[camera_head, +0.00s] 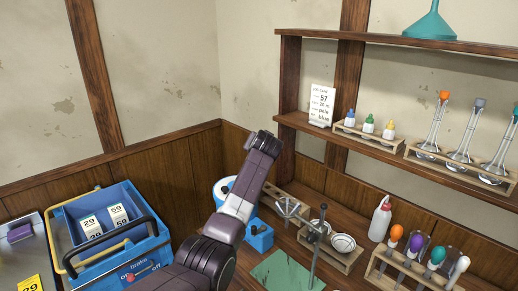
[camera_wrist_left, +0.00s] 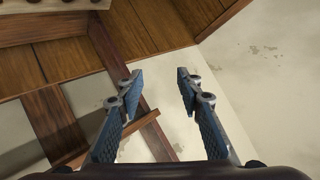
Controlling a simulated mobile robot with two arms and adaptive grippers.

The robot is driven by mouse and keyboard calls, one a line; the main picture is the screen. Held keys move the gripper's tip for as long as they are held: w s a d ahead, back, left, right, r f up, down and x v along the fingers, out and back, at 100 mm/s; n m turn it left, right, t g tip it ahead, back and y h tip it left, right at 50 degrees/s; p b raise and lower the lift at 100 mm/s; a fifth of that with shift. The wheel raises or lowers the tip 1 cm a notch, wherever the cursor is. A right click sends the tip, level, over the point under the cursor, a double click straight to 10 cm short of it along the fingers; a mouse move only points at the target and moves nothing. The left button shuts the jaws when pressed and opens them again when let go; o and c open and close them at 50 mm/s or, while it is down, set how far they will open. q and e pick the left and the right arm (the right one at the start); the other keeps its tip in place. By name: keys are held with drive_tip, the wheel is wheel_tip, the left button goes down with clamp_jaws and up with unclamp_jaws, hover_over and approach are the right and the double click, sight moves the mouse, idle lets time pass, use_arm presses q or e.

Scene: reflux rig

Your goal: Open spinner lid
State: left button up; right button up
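A round white-topped thing with blue parts (camera_head: 223,188), which looks like the spinner, stands at the back of the bench, partly hidden behind my left arm. I cannot make out its lid's edge or state. My left arm reaches up in front of it, and its gripper fingers are hidden in the head view. In the left wrist view my left gripper (camera_wrist_left: 158,78) is open, with nothing between the fingers; wall and wood show behind them. My right gripper is not in view.
A blue crate (camera_head: 158,236) with a brake lever stands left. A small blue block (camera_head: 260,238), a metal stand (camera_head: 318,245) and a green mat (camera_head: 285,272) are right of my arm. A rack of colored-top droppers (camera_head: 410,272) and a white bottle (camera_head: 380,220) stand further right, below shelves.

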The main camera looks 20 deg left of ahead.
use_arm(q)
drive_tip(key=v, duration=1)
drive_tip(key=shift+s, duration=0.35)
drive_tip(key=shift+d+r, duration=0.1)
